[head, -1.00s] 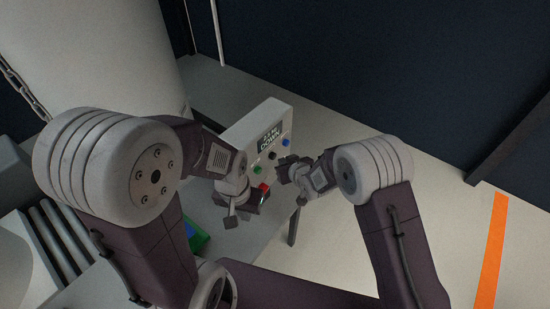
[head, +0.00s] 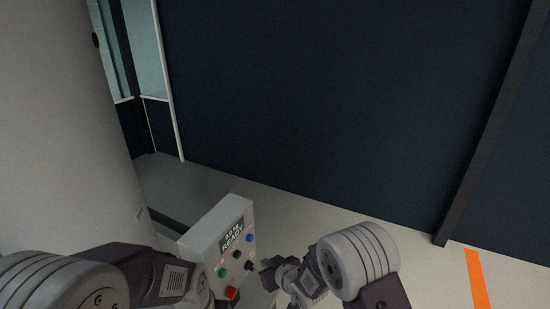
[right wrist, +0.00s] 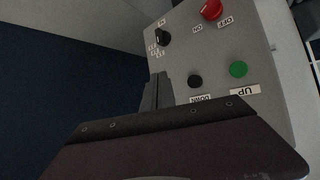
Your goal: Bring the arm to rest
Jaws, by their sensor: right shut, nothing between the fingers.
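My right gripper (head: 267,271) is low in the middle of the head view, just right of a pale control box (head: 200,240). It is shut and empty. In the right wrist view its dark fingers (right wrist: 157,92) stand before the box face, beside a black button (right wrist: 195,81) marked DOWN; I cannot tell whether they touch the box. A green button (right wrist: 238,69) marked UP, a red knob (right wrist: 210,9) and a black selector (right wrist: 163,37) also show. The box's display (head: 232,236) reads READY. My left forearm shows at the bottom left; its gripper is out of view.
A large pale tank (head: 60,120) fills the left side. A dark blue wall (head: 330,110) stands behind, with a dark post (head: 490,120) at the right. The pale floor (head: 420,275) has an orange stripe (head: 477,280) and looks clear at the right.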

